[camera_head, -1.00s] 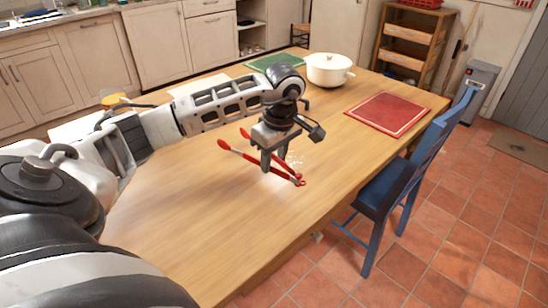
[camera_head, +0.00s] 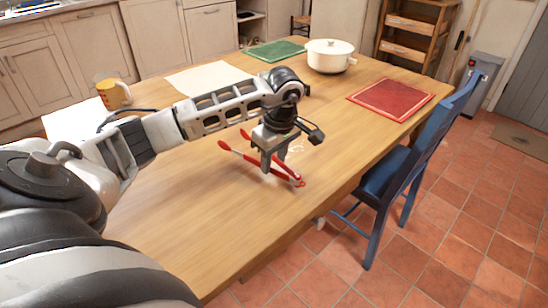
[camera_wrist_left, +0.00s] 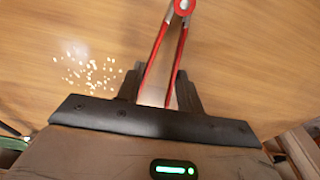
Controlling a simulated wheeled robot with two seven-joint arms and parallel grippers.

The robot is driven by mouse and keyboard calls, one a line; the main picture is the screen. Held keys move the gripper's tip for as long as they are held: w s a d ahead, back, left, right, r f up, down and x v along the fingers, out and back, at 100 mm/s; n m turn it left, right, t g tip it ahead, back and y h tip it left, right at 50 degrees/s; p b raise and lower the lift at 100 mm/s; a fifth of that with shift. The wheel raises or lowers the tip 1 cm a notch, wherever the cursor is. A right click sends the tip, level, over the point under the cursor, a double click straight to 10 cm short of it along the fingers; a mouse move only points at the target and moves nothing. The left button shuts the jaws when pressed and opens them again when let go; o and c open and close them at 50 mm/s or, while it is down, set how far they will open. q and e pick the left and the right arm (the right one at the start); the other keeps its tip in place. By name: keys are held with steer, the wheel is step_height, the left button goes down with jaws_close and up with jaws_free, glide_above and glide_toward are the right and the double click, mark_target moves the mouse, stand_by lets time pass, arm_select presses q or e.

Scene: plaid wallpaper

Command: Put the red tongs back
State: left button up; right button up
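The red tongs (camera_head: 250,156), with red tips and a red hinge end, are at my left gripper above the wooden table (camera_head: 190,215). They also show in the wrist view (camera_wrist_left: 180,10), hinge end at the top, both arms running down between the fingers. My left gripper (camera_head: 272,166) points down and its fingers are closed around the tongs from both sides. In the wrist view the left gripper's fingers (camera_wrist_left: 160,92) hug the two arms. How far the tongs are off the table is hard to tell. My right gripper is not in view.
Pale crumbs (camera_head: 297,146) lie on the table beside the tongs. A blue chair (camera_head: 385,178) is at the right edge.

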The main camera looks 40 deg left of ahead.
arm_select(q)
steer(key=shift+f+b, duration=0.35)
steer(key=shift+f, duration=0.1)
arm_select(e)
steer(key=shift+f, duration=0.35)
arm_select(q)
steer(key=o, duration=0.6)
steer(key=shift+c, duration=0.2)
steer(key=o, duration=0.6)
steer(key=shift+c, duration=0.2)
step_height(320, 180, up, 16)
steer(key=d+p, duration=0.2)
steer(key=p, duration=0.1)
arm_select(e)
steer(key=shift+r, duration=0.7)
arm_select(q)
steer(key=shift+d, duration=0.1)
